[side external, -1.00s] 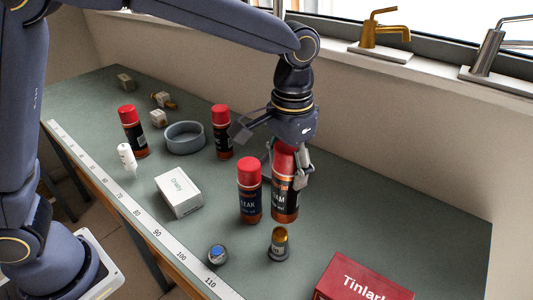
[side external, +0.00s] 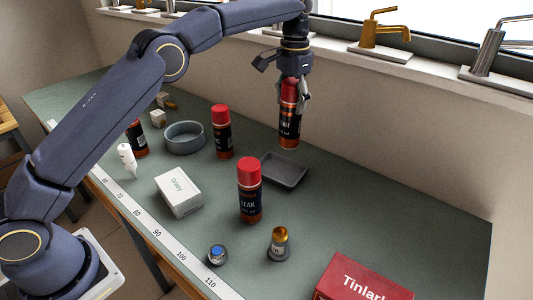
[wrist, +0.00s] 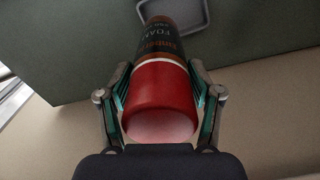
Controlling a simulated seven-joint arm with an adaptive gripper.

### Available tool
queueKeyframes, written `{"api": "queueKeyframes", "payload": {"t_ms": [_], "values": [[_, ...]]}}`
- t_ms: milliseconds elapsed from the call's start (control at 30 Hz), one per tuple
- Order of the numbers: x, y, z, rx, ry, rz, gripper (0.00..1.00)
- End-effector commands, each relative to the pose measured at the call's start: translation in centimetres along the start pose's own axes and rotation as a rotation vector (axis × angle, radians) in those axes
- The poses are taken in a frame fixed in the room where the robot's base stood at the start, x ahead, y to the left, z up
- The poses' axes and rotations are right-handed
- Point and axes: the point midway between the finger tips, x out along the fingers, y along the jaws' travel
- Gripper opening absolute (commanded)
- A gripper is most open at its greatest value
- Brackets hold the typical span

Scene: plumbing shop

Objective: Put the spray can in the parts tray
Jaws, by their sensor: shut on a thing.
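My gripper (side external: 292,88) is shut on a spray can (side external: 289,125) with a red cap and a black and orange body, and holds it upright in the air. In the wrist view the can (wrist: 166,80) sits between both fingers of my gripper (wrist: 163,95), gripped around the red cap. The parts tray (side external: 284,171), a shallow dark grey tray, lies on the bench below the can and appears empty. Part of its rim also shows in the wrist view (wrist: 205,14), beyond the can's lower end.
Other red-capped cans stand on the bench: one (side external: 249,195) in front of the tray, one (side external: 221,135) left of it, one (side external: 138,138) partly behind my arm. A grey ring-shaped dish (side external: 184,138), a white box (side external: 178,192) and a red box (side external: 358,280) also stand there.

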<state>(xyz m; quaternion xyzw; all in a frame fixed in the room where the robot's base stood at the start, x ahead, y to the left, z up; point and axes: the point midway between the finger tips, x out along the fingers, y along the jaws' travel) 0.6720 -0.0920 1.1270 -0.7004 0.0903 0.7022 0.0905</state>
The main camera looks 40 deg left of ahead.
Motion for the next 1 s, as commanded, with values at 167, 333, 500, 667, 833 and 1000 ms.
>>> {"api": "queueKeyframes", "payload": {"t_ms": [167, 333, 500, 667, 833, 1000], "values": [[2.4, -2.7, -0.1, -0.048, 0.000, 0.001, 0.17], [5.2, -3.4, 0.1, -0.062, 0.000, 0.001, 0.16], [8.2, -3.4, 0.1, -0.061, 0.001, 0.001, 0.16], [9.5, -3.4, 0.0, -0.061, 0.003, 0.001, 0.16], [12.0, -3.4, 0.0, -0.061, 0.001, 0.001, 0.16], [12.8, -3.4, 0.0, -0.061, 0.005, 0.000, 0.16]]}}
